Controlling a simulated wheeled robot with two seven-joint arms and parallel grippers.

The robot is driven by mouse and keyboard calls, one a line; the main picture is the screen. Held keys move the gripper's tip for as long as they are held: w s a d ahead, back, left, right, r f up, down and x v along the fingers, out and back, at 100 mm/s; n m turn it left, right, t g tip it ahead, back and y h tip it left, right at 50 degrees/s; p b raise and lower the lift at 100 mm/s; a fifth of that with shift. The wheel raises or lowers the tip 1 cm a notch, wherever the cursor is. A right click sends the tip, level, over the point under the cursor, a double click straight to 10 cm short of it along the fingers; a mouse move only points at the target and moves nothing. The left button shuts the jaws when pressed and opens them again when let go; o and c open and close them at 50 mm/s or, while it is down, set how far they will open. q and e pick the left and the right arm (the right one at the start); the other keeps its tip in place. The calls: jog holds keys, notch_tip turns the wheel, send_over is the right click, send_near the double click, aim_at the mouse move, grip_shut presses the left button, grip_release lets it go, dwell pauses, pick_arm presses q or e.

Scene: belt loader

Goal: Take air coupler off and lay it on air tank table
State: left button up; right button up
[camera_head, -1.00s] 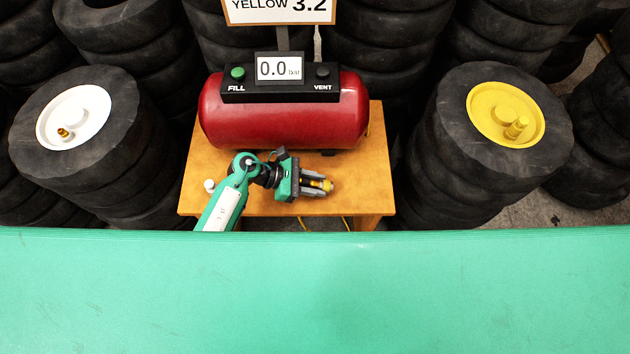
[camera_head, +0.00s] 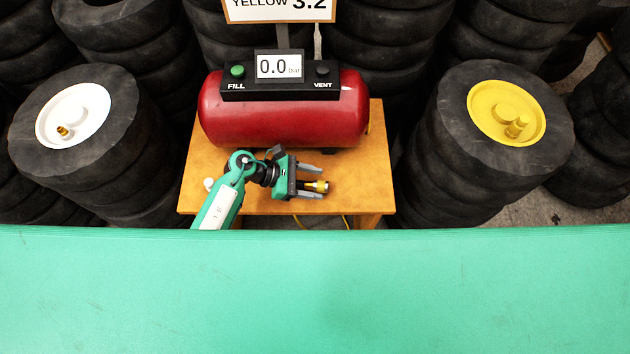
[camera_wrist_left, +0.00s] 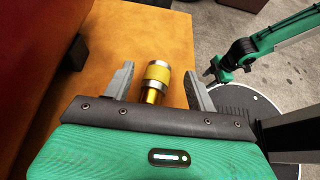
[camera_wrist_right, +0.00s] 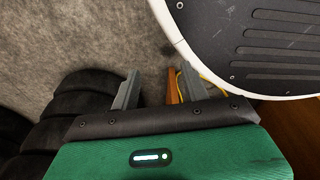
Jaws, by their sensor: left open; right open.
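The air coupler (camera_head: 317,186) is a brass and yellow cylinder lying on the wooden air tank table (camera_head: 350,206) in front of the red tank (camera_head: 285,113). My left gripper (camera_head: 312,181) is open around it, with a finger on each side. In the left wrist view the coupler (camera_wrist_left: 155,82) lies between the spread fingers, with a gap on both sides. My right gripper (camera_wrist_right: 157,92) is open and empty in the right wrist view, above the floor; it does not show in the head view.
A white-hubbed tyre stack (camera_head: 74,118) stands left and a yellow-hubbed stack (camera_head: 507,116) right, each hub with a brass or yellow valve stem. A small white cap (camera_head: 208,184) sits at the table's left edge. The display above the tank reads 0.0.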

pick_arm(q)
jog(key=b+v, duration=0.1)
jog(key=v, duration=1)
jog(key=shift+a+r, duration=0.1)
jog(key=shift+a, duration=0.3)
jog(key=shift+a+r, duration=0.3)
jog(key=shift+a, duration=0.2)
pick_arm(e)
jog(key=shift+w+a+r, duration=0.25)
jog(key=shift+w+r, duration=0.35)
jog(key=shift+w, duration=0.05)
jog(key=shift+w+a+r, duration=0.2)
jog(key=shift+w+r, duration=0.4)
jog(key=shift+w+a+r, duration=0.25)
jog(key=shift+w+r, duration=0.35)
jog(key=shift+w, duration=0.05)
